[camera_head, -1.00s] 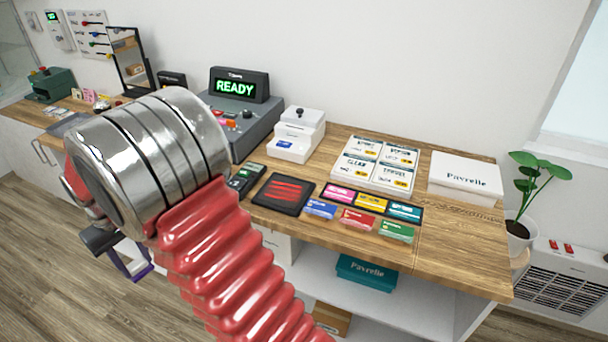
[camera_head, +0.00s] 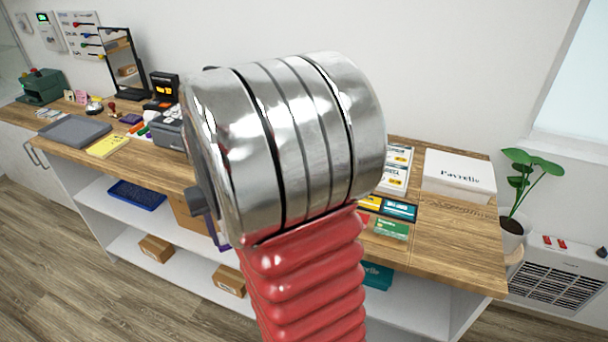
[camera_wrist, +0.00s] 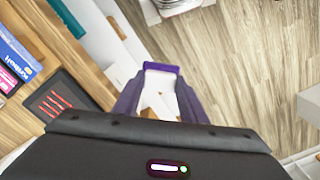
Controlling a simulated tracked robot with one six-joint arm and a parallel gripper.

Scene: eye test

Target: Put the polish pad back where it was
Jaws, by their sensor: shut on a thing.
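My gripper (camera_wrist: 160,78) shows in the wrist view with its two dark purple fingers shut on a small purple and white thing, which I take to be the polish pad (camera_wrist: 161,67). It is held in the air, out past the counter's front edge, with the floor and the shelf below it. In the head view my metal wrist and red arm hide most of the gripper; only a sliver of purple shows at the wrist's lower left. The pad's former place cannot be told from these frames.
A black tray with red stripes (camera_wrist: 57,104) shows in the wrist view. A blue tray (camera_head: 137,195) is on the shelf below.

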